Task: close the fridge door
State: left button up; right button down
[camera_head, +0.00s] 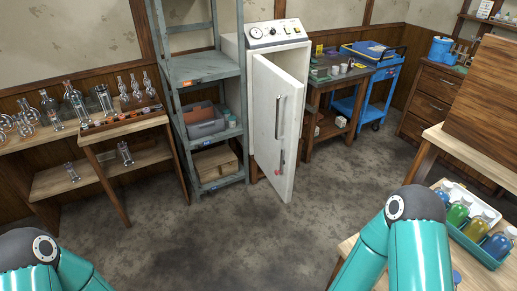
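The fridge (264,34) is a white upright cabinet with a dial and switches on its top panel. It stands at the back, just right of the middle. Neither gripper is in view, and nothing of mine touches the door.
A grey metal shelf (204,67) stands close left of the fridge. A wooden bench (335,80) and a blue cart (376,97) stand to its right. A wooden table with a teal bottle tray (474,246) is at the lower right. The floor before the door is clear.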

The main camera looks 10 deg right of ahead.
aim_at(279, 97)
jog(key=u, duration=0.35)
jog(key=i, duration=1.9)
jog(key=z, duration=0.45)
